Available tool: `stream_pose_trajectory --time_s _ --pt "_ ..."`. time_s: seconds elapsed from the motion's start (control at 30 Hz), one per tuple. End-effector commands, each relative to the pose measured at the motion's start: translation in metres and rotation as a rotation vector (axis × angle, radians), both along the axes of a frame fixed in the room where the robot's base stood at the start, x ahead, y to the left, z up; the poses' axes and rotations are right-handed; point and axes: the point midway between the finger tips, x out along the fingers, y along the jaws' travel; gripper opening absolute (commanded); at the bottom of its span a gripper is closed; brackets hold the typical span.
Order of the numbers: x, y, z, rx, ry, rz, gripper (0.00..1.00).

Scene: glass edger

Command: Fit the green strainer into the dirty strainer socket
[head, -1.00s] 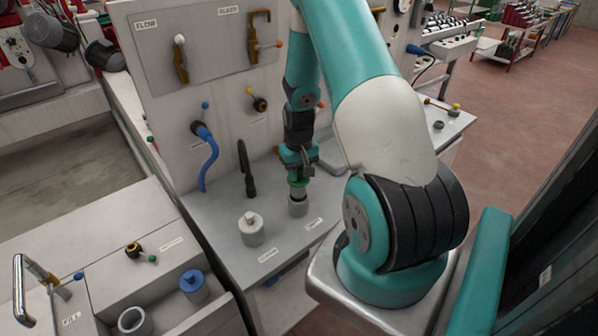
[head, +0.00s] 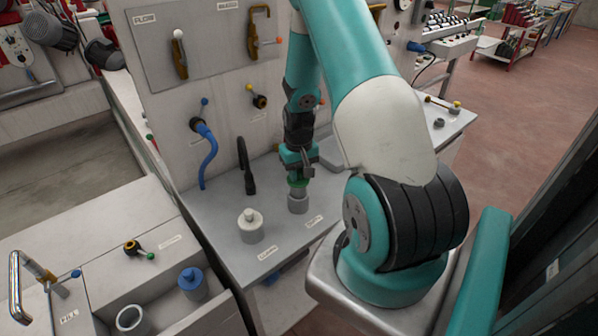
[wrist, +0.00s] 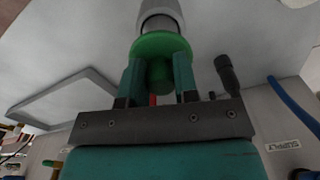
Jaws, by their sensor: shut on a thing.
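My gripper (head: 298,168) points down and is shut on the green strainer (head: 298,183). In the wrist view my gripper's fingers (wrist: 158,85) grip its green knob, below a wide green flange (wrist: 160,46). The strainer's pale grey body (wrist: 160,24) runs from the flange to a light grey cylindrical socket (head: 298,203). The strainer is upright over this socket, with its lower end at or inside the rim; how deep it sits is hidden. A small label on the bench in front of the socket is too blurred to read surely.
A second grey socket with a white strainer (head: 250,219) stands to the left on the bench. The back panel (head: 200,55) carries valve handles. A blue-topped cylinder (head: 192,281) stands at lower left.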

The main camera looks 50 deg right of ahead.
Motion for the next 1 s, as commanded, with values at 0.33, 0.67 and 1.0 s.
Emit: stream_pose_trajectory --time_s 0.33,0.67,1.0 --pt "0.000 0.000 -0.010 0.000 0.000 0.000 0.02" --pt "0.000 0.000 -0.018 0.000 0.000 0.000 0.02" --pt "0.000 0.000 -0.027 0.000 0.000 0.000 0.02"
